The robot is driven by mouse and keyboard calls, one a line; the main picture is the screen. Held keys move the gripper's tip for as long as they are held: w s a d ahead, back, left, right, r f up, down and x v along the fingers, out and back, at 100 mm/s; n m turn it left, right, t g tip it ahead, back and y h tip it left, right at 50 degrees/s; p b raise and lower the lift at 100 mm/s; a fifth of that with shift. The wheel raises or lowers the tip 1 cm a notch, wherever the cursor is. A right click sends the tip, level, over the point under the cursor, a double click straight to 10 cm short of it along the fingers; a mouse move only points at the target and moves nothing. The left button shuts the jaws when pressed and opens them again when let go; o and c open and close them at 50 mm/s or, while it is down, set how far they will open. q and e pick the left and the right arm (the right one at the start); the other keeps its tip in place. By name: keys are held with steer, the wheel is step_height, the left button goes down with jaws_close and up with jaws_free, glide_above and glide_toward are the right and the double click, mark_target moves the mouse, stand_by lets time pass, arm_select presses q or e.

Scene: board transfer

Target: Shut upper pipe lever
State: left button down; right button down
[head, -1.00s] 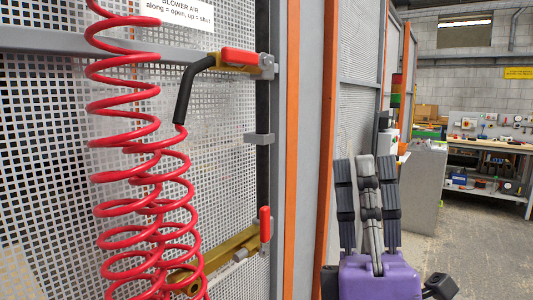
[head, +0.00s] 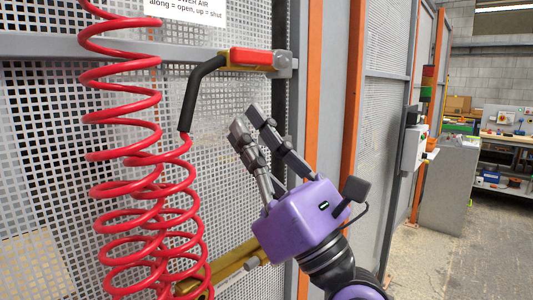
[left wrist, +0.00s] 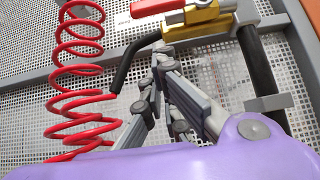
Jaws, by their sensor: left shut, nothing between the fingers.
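The upper pipe lever (head: 251,57) has a red handle that lies level along the short yellow upper pipe (head: 226,66). It also shows in the left wrist view (left wrist: 158,7), at the top. My left gripper (head: 247,119), with a purple body and grey fingers, is shut and empty. Its fingertips point up and left, below the upper lever and apart from it in the head view. In the left wrist view the fingertips (left wrist: 160,55) lie just below the yellow pipe. My right gripper is not in view.
A red coiled hose (head: 125,140) hangs left of the gripper, with a black hose end (head: 193,98) joined to the upper pipe. A lower yellow pipe (head: 228,265) runs behind my gripper; its lever is hidden. Perforated panels and an orange post (head: 352,90) stand behind. A sign (head: 190,8) is above.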

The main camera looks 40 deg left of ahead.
mark_target(252, 57)
arm_select(q)
steer(key=shift+t, duration=0.3)
step_height(252, 57, up, 4)
steer(key=shift+a+r+p, duration=0.1)
steer(key=shift+r+p, duration=0.05)
steer(key=shift+p, duration=0.6)
steer(key=shift+w, duration=0.1)
